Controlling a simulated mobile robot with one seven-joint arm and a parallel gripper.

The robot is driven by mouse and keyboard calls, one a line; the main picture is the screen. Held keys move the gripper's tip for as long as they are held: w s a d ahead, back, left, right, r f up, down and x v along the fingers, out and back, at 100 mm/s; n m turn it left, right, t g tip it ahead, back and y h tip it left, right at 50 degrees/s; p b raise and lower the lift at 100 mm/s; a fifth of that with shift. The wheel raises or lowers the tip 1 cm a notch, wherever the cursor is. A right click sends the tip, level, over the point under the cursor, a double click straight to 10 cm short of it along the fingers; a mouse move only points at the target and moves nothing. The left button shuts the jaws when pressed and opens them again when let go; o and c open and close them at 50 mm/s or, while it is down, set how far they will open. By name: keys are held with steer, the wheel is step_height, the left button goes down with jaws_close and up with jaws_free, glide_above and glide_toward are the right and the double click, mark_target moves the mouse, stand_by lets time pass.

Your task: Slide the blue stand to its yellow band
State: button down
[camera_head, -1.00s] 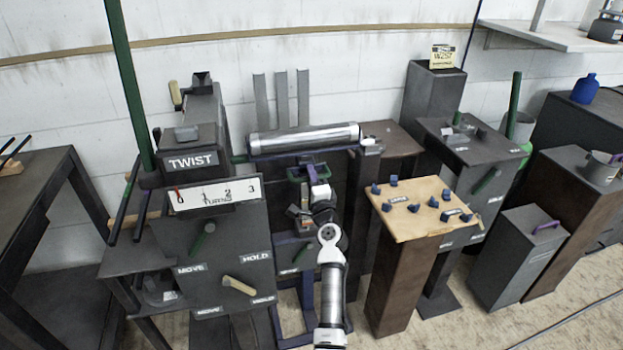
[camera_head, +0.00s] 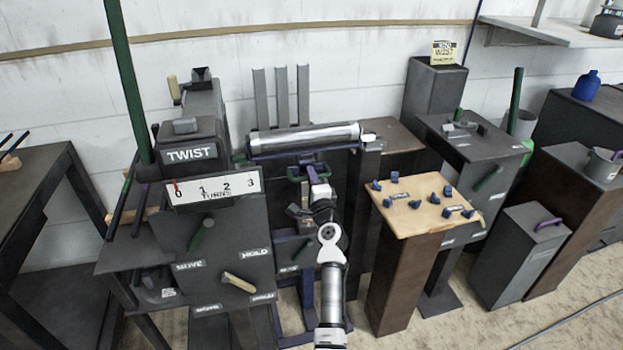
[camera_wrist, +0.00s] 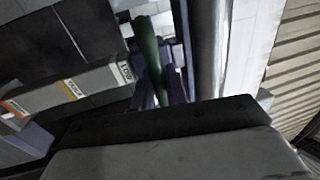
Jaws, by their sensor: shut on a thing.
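The blue stand shows as dark blue legs and a foot rail (camera_head: 296,340) below the roller, partly hidden by my arm. My gripper (camera_head: 313,179) is in front of the upper part of this stand, near a green handle (camera_head: 296,179) under the roller. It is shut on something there. In the wrist view a green bar (camera_wrist: 149,52) stands among blue parts, beyond the dark gripper body that fills the foreground. A grey labelled rail (camera_wrist: 85,86) there has small yellow and orange marks; I cannot tell which is the yellow band.
A silver roller (camera_head: 305,138) lies across the stand's top. The TWIST machine (camera_head: 188,154), with a turns scale (camera_head: 214,188), stands close on the left. A pedestal with a tan board (camera_head: 420,225) and several blue pieces stands close on the right.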

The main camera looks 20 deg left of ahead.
step_height(320, 180, down, 9)
steer(key=b, duration=0.7)
steer(key=shift+b, duration=0.3)
steer(key=shift+r, duration=0.1)
steer(key=c, duration=1.5)
jaws_free()
steer(key=shift+r, duration=0.1)
steer(key=v, duration=1.3)
steer(key=shift+s+d+b, duration=0.3)
steer(key=shift+b, duration=0.15)
